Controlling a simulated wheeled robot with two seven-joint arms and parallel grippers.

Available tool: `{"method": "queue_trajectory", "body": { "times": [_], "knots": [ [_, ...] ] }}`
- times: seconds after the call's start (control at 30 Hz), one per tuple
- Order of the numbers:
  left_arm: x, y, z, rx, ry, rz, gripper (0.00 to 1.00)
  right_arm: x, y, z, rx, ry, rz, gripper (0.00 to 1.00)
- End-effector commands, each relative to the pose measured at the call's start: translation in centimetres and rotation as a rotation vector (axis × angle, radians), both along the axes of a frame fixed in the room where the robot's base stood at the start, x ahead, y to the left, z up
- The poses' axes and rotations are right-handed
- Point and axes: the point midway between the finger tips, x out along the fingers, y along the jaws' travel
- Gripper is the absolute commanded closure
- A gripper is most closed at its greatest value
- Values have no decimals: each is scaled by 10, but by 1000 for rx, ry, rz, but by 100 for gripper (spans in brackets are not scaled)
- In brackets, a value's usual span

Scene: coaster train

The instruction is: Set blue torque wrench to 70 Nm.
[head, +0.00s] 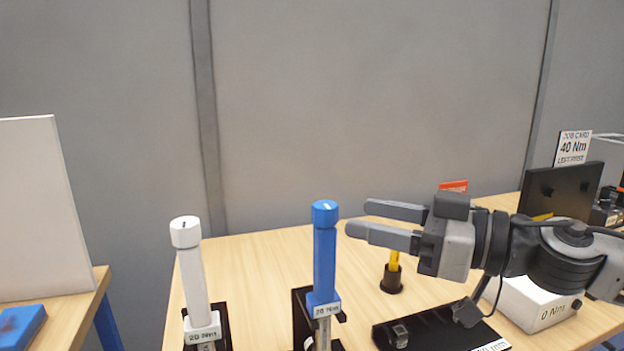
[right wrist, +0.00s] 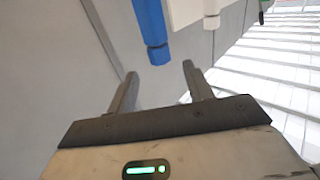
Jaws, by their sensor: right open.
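The blue torque wrench (head: 325,258) stands upright in a black holder (head: 300,300), its round knob (head: 325,212) on top. Its small label (head: 327,310) ends in "0 Nm"; the first digit is hard to read. My right gripper (head: 358,218) comes in from the right at about knob height. Its two fingers are apart, empty, and point left at the knob with a small gap. In the right wrist view the blue wrench (right wrist: 149,25) shows beyond the open fingers (right wrist: 160,74), not between them. My left gripper is not in view.
A white wrench (head: 194,275) stands in its holder to the left, labelled 20 Nm. A white box (head: 535,302) reads 0 Nm. A job card (head: 573,148) reads 40 Nm. The wooden table (head: 260,265) is bare between the wrenches.

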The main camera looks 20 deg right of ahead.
Motion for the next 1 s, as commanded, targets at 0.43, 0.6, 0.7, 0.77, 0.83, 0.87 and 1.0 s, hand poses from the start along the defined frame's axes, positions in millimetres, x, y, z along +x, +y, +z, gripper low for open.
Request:
{"method": "queue_trajectory", "body": {
  "times": [0.43,0.6,0.7,0.77,0.83,0.87,1.0],
  "knots": [
    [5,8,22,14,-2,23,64,52,58,3,0,-3,3,49],
    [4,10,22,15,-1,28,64,60,65,1,-1,-2,1,49],
    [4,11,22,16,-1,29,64,61,66,0,-1,-2,0,49],
    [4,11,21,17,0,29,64,61,66,0,-1,-1,0,49],
    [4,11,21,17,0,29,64,61,66,0,-1,-1,0,49],
    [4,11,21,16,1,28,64,61,66,0,-1,-1,0,49],
    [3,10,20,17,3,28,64,61,65,0,-1,-1,0,79]
  ]
}}
